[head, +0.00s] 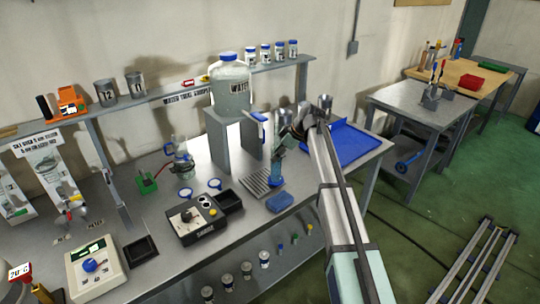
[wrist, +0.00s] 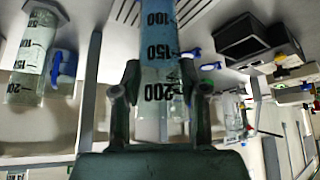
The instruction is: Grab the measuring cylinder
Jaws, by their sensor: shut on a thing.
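The measuring cylinder (head: 277,160) stands upright near the middle of the bench in the head view, with clear walls, blue contents and a blue base. In the wrist view the cylinder (wrist: 158,45) runs between my fingers, with black marks 100, 150 and 200 showing. My gripper (wrist: 160,88) is shut on it near the 200 mark, with one finger on each side. In the head view my gripper (head: 284,126) is small and partly hidden by my arm, at the cylinder's upper part. I cannot tell whether the base touches the bench.
A large water jug (head: 231,92) stands on a grey stand behind. A blue tray (head: 345,144) is to the right. A black control box (head: 194,220) sits at front left.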

